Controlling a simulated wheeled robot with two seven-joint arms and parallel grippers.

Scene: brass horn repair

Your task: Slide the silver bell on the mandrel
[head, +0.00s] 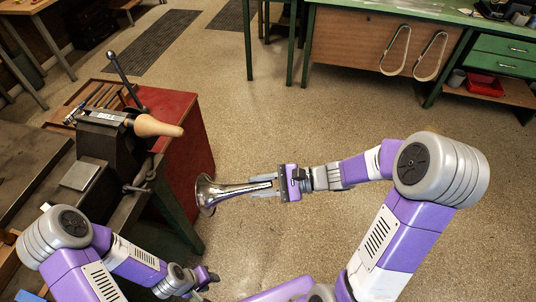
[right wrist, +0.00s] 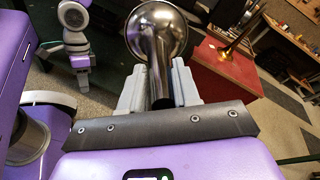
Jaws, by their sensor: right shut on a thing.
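The silver bell (head: 232,190) is a shiny flared horn held level over open floor, its wide mouth pointing left. My right gripper (head: 265,188) is shut on its narrow tube. In the right wrist view the bell (right wrist: 158,32) points away from me, its tube between the two grey fingers (right wrist: 158,92). The mandrel (head: 157,126) is a pale wooden rounded cone sticking out rightward from a dark vise on the bench. The bell is apart from it, lower and to the right in the head view. My left gripper (head: 208,279) is low at the front; its fingers are too small to judge.
The dark vise (head: 108,135) has a tall lever beside it. A red cabinet (head: 190,135) stands behind the mandrel. A green workbench (head: 350,45) is at the back. Open floor (head: 265,110) lies between.

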